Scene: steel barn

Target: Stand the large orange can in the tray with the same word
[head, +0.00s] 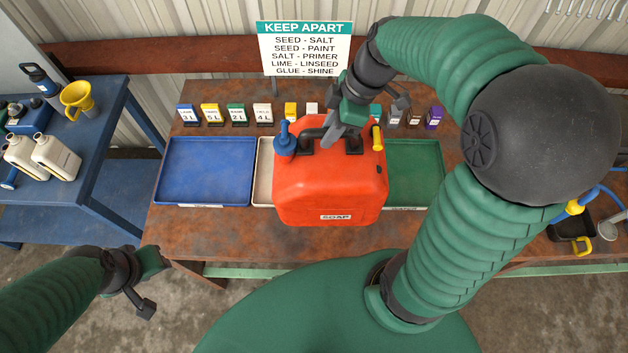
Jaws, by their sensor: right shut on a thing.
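The large orange can (330,190) has a label reading SOAP, a blue cap at left and a yellow cap at right. My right gripper (330,135) is shut on its top handle. The can is upright in front of the middle tray; its height above the table is hard to tell. A blue tray (205,170) lies at left, a cream tray (263,172) in the middle is mostly hidden by the can, and a green tray (415,172) lies at right. The tray labels are too small or hidden to read surely. My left gripper (156,286) is open and empty, off the table's front left.
Several small coloured cards and boxes (236,114) line the table's back, below a KEEP APART sign (304,48). A blue side table (60,160) at left carries bottles and a yellow funnel (77,97). A black pan (570,236) lies at far right.

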